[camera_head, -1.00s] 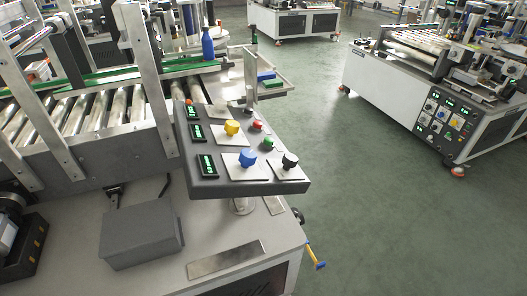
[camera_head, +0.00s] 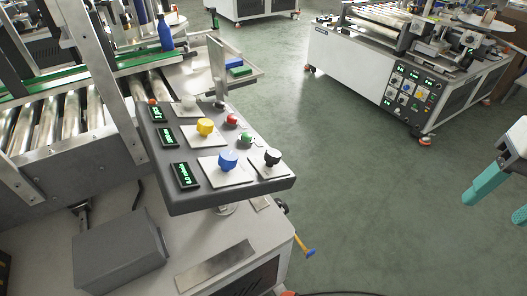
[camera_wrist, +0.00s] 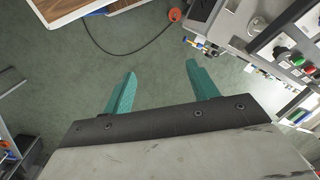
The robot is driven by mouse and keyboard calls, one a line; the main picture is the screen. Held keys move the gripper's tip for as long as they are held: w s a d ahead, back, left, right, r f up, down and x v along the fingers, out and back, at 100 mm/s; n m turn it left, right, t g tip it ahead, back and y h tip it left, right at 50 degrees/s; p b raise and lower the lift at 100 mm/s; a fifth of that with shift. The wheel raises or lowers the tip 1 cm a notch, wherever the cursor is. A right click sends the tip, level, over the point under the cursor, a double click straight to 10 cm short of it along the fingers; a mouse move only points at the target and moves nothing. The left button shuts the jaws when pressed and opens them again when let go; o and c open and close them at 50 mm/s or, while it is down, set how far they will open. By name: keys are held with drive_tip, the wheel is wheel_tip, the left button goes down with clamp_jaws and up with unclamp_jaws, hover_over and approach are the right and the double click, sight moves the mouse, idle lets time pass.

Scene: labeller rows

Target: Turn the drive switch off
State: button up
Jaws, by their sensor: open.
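The control panel (camera_head: 205,190) is a grey sloped box on a post. It carries a white knob (camera_head: 188,101), a yellow knob (camera_head: 205,127), a blue knob (camera_head: 228,159) and a black knob (camera_head: 272,157) on pale plates, plus a red button (camera_head: 232,120) and a green button (camera_head: 246,137). I cannot read which one is the drive switch. My gripper (camera_head: 492,208), with teal fingers, is open and empty at the right edge, well away from the panel. In the wrist view the open fingers (camera_wrist: 160,68) hang over floor, and part of a panel with knobs (camera_wrist: 290,60) shows at right.
A roller conveyor (camera_head: 60,125) lies behind the panel at left, with a blue bottle (camera_head: 165,36) beyond. A grey box (camera_head: 120,250) sits on the machine top. Another machine (camera_head: 365,70) stands at the back right. Green floor between them is clear.

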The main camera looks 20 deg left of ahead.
drive_tip(key=w+a+m+g+y, duration=0.2)
drive_tip(key=w+a+g, duration=0.1)
drive_tip(key=w+a, duration=0.5)
drive_tip(key=m+g+y, duration=0.5)
drive_tip(key=g, duration=0.2)
approach(276, 153)
drive_tip(key=x, duration=1)
drive_tip(key=shift+s+a+f, duration=0.1)
drive_tip(key=shift+s+a, duration=0.1)
drive_tip(key=shift+a, duration=0.05)
drive_tip(key=c, duration=1)
